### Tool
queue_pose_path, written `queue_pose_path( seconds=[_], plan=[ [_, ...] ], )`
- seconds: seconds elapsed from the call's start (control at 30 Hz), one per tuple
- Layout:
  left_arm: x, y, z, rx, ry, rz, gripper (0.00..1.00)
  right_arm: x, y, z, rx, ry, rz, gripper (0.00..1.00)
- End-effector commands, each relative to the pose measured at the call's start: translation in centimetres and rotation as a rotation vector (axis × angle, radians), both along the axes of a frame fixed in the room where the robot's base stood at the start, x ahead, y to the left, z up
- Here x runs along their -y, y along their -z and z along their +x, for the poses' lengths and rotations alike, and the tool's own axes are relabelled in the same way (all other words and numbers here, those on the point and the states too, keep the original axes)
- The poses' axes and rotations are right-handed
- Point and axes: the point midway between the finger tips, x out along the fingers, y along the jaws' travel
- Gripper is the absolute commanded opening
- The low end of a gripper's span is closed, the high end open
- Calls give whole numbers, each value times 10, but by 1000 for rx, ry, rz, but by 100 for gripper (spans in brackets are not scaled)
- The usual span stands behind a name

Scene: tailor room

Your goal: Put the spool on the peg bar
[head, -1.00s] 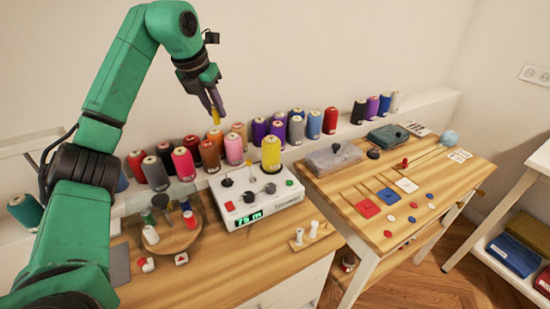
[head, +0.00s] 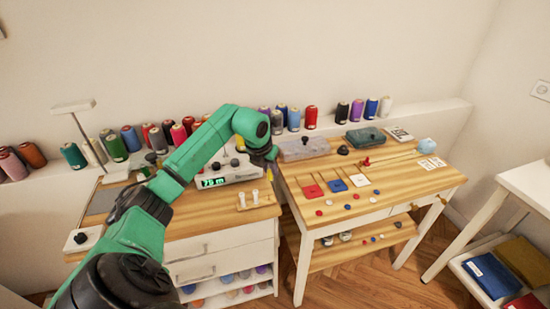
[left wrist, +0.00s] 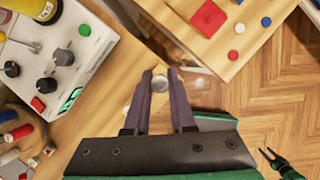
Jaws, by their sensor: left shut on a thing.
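My left gripper (head: 271,175) hangs at the end of the green arm, over the front right edge of the left table. It is shut on a small yellow spool (head: 271,184). In the left wrist view the spool's pale round end (left wrist: 160,83) shows between the two dark fingers. The peg bar (head: 262,204) is a small wooden board with two white spools upright on it, just left of and below the gripper. In the left wrist view the fingers largely hide it. Part of my right gripper (left wrist: 272,157) shows small at the lower right, over the floor.
A white control box (head: 225,177) with knobs stands behind the peg bar. My arm hides part of the left table. The right table (head: 375,190) holds coloured squares, buttons and boxes. A gap separates the tables. Thread cones line the back ledge.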

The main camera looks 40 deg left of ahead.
Motion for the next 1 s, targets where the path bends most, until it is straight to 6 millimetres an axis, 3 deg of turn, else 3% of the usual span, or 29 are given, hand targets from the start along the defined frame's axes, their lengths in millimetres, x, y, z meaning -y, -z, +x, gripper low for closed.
queue_pose_path(
  seconds=[0.23, 0.6, 1.0],
  plan=[
    [0, 12, 0, -1, 1, -1, 0, -20, 11, 0, 0, -5, 27, 52],
    [0, 31, 0, -2, 0, -1, 0, -4, 24, 1, 1, 2, 4, 52],
    [0, 51, 0, -2, 0, -1, 0, -4, 39, 1, 2, 1, 6, 52]
  ],
)
